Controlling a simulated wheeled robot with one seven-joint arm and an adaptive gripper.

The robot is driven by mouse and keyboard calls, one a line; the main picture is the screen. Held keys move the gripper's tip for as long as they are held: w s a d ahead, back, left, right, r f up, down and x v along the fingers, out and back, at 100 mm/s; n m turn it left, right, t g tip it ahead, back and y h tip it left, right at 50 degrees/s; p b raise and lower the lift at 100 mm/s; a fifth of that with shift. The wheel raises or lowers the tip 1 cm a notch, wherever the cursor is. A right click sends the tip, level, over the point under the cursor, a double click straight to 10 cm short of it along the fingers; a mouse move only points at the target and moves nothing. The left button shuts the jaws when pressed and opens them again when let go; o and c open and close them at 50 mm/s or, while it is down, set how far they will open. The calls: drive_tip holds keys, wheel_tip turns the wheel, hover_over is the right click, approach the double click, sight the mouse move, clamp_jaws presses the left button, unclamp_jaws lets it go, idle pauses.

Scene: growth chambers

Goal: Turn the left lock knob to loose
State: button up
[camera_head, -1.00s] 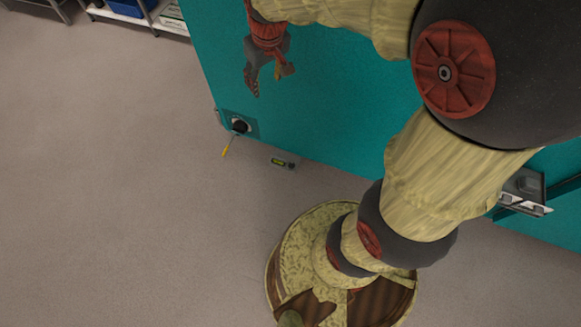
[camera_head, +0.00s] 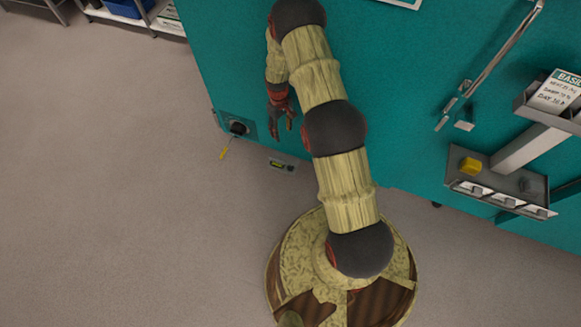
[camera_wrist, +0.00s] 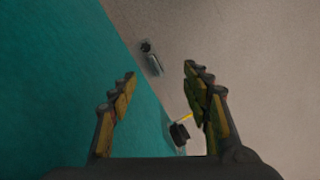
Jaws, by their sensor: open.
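A black lock knob (camera_head: 238,128) sits on a dark square plate low on the teal cabinet, near its left edge. A thin yellow-tipped lever (camera_head: 224,152) sticks out below it. My gripper (camera_head: 281,135) hangs fingers down close to the cabinet face, to the right of the knob and apart from it. In the wrist view my gripper (camera_wrist: 158,85) is open with nothing between the fingers. There a dark knob (camera_wrist: 180,134) with a yellow lever (camera_wrist: 188,115) shows low, beside the right finger and partly hidden by the gripper.
To the right, a grey bracket with a yellow button (camera_head: 471,166), a sign holder (camera_head: 556,92) and a long handle (camera_head: 500,52) stick out. The floor (camera_head: 110,200) at left is clear.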

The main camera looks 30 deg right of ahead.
wheel_tip(320, 180, down, 16)
drive_tip(key=s+d+n, duration=0.1)
drive_tip(key=s, duration=0.2)
drive_tip(key=n+t, duration=0.1)
drive_tip(key=n, duration=0.3)
approach(291, 167)
drive_tip(key=shift+s+a+f+b, duration=0.1)
drive_tip(key=shift+s+a+b, duration=0.1)
drive_tip(key=shift+a+b, duration=0.15)
wheel_tip(291, 167, down, 8)
drive_tip(key=b, duration=0.3)
drive_tip(key=shift+f, duration=0.1)
drive_tip(key=shift+c, duration=0.5)
drive_tip(key=c, duration=1)
